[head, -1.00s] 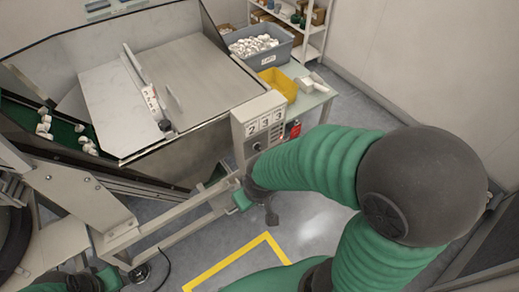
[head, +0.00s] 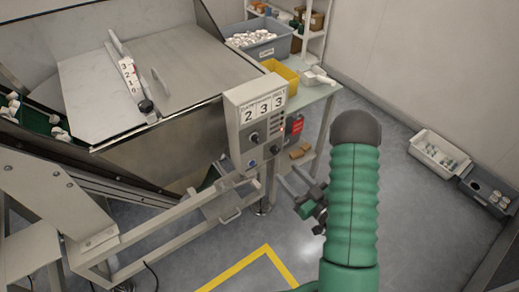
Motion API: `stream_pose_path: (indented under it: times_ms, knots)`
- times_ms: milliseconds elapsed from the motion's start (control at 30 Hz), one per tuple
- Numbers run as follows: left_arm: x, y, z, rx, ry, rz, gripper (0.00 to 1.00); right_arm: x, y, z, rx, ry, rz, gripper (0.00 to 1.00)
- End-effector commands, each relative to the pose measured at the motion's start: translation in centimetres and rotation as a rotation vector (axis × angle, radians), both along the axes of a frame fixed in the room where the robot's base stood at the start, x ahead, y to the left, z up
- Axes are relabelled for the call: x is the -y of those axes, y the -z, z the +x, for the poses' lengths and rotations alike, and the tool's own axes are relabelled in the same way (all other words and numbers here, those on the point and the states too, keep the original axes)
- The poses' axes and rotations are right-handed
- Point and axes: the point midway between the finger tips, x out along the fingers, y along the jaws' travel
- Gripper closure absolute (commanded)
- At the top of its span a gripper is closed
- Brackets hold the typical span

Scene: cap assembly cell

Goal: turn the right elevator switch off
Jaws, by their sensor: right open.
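A grey control box (head: 257,125) stands at the middle, with the digits 2, 3 and 3 on its top panel. Its front has a dark knob (head: 253,138) at the upper left and another dark knob (head: 275,149) lower right. A small bluish button (head: 251,163) sits at the lower left. I cannot tell which of these is the right elevator switch. My right gripper (head: 289,175) is open and empty, right of and below the box, apart from it. My green right arm hides part of the floor behind it. My left gripper is out of view.
A metal hopper (head: 200,75) stands left of the box, with a frame rail (head: 185,213) below. Behind are a table with a yellow bin (head: 278,75) and a grey bin (head: 262,47) of white parts. Crates (head: 440,152) lie right. Floor before the box is clear.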

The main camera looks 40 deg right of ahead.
Motion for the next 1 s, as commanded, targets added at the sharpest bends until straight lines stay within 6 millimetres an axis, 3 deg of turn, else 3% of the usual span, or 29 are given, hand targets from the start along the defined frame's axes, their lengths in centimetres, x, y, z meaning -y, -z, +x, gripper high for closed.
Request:
stream_pose_path:
  times_ms: [233,467,533,733,1000]
  knots:
    - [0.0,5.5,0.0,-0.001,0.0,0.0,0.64,-0.1,0.9,4.8,0.009,-0.005,-0.006,0.52]
    - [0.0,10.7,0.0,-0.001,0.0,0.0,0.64,-0.1,1.0,7.8,0.008,-0.002,-0.005,0.52]
    - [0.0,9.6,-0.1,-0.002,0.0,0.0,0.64,-0.1,0.0,9.8,0.003,-0.006,-0.002,0.52]
    - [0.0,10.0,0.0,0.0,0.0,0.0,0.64,0.0,0.1,14.2,0.0,-0.002,-0.001,0.52]
    - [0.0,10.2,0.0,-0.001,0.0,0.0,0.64,0.0,0.0,16.1,0.0,0.0,0.001,0.52]
